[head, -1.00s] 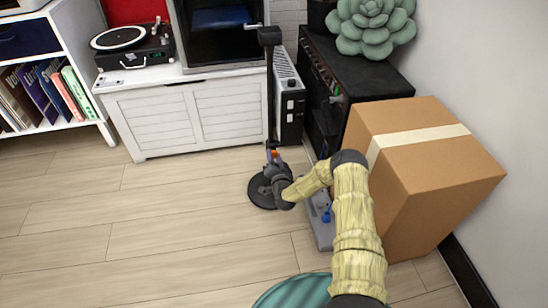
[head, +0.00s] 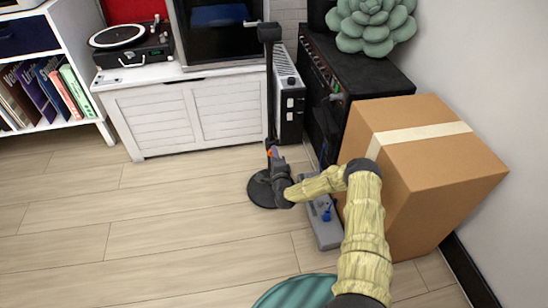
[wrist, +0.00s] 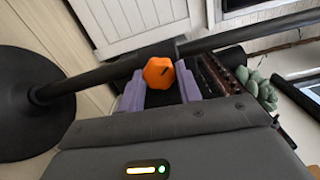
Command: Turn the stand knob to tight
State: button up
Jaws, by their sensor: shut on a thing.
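The stand is a black pole (head: 270,95) rising from a round black base (head: 257,191) on the floor. In the wrist view the pole (wrist: 85,80) crosses the picture at a slant, with the base (wrist: 25,105) at the left. The orange knob (wrist: 158,72) is on the pole and bears a dark mark. My gripper (wrist: 160,80) has its purple fingers on either side of the knob and is shut on it. In the head view my gripper (head: 272,158) is at the lower pole, and little of the knob shows there. I cannot read a tight marking.
A cardboard box (head: 425,165) stands to the right, close to my arm. A grey pedal-like unit (head: 325,225) with a blue part lies on the floor beside it. A white cabinet (head: 190,115) and a black amplifier (head: 355,75) stand behind. The floor at left is clear.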

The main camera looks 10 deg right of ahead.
jog(key=shift+s+a+f+m, duration=0.1)
jog(key=shift+f+m, duration=0.05)
jog(key=shift+m, duration=0.75)
jog(key=o, duration=1)
